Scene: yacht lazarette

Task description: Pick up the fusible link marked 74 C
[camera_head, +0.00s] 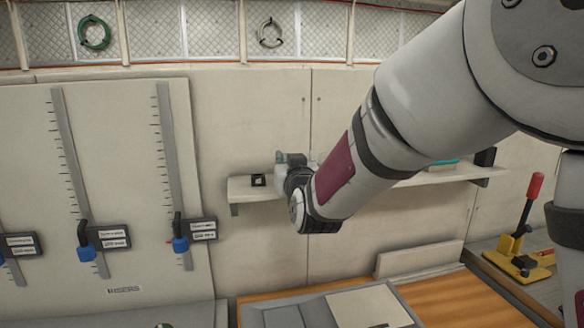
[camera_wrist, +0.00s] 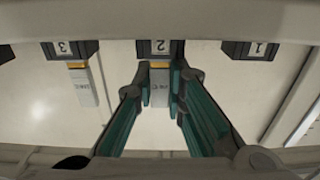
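In the wrist view, a pale link (camera_wrist: 160,88) with a brassy band at one end sits at the black holder marked 2 (camera_wrist: 160,48). Its lettering looks upside down; I can make out a C but not the full marking. My gripper (camera_wrist: 161,76) has its teal-padded fingers spread, one on each side of this link, with the tips close to it. A similar link (camera_wrist: 84,88) is at the holder marked 3 (camera_wrist: 70,50); its marking is too small to read. In the head view my gripper (camera_head: 291,162) is at the wall shelf, partly hidden by my wrist.
The wall shelf (camera_head: 245,192) carries a small black block (camera_head: 258,180) and a teal item (camera_head: 444,162). The holder marked 1 (camera_wrist: 258,50) shows no link. A red-handled lever (camera_head: 534,186) stands at the right. A wooden-topped bench (camera_head: 450,300) lies below.

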